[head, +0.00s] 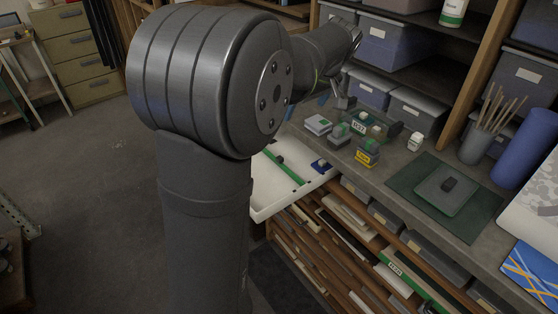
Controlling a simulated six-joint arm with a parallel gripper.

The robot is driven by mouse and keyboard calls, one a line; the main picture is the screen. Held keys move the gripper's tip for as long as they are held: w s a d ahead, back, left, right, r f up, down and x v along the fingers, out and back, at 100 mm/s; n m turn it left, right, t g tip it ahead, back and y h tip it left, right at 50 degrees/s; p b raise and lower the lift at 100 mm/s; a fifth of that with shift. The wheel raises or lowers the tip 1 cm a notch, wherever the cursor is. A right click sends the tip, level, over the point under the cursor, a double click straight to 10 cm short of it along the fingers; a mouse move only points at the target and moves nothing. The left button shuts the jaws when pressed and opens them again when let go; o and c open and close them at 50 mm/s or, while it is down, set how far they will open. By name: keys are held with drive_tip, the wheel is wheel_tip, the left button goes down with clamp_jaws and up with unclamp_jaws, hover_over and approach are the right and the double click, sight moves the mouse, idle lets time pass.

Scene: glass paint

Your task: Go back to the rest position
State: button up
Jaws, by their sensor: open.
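My arm fills the left and middle of the head view, with its forearm reaching to the upper right. My gripper (343,103) is small, at the end of the wrist, over the back of the workbench (395,172) and in front of the grey bins. It is open, and I see nothing held in it. Several small jars and boxes stand on the bench just below and right of it, among them a yellow-labelled one (367,153) and a green-labelled one (359,125). Whether the fingers touch anything is hard to tell at this size.
A white tray (262,208) with a green strip and a small blue item juts from the bench front. A green mat (401,184) bears a grey-green plate. A cup of sticks (475,147) and a blue roll (524,150) stand right. Shelves with grey bins (373,89) rise behind. Floor at left is open.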

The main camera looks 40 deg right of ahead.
drive_tip(key=x, duration=0.6)
drive_tip(key=shift+r, duration=0.1)
idle(0.5)
drive_tip(key=v, duration=1)
drive_tip(key=s+d+g+h, duration=0.35)
drive_tip(key=d+g, duration=0.35)
drive_tip(key=d, duration=0.8)
drive_tip(key=shift+h, duration=0.25)
drive_tip(key=x, duration=0.9)
drive_tip(key=shift+d, duration=0.2)
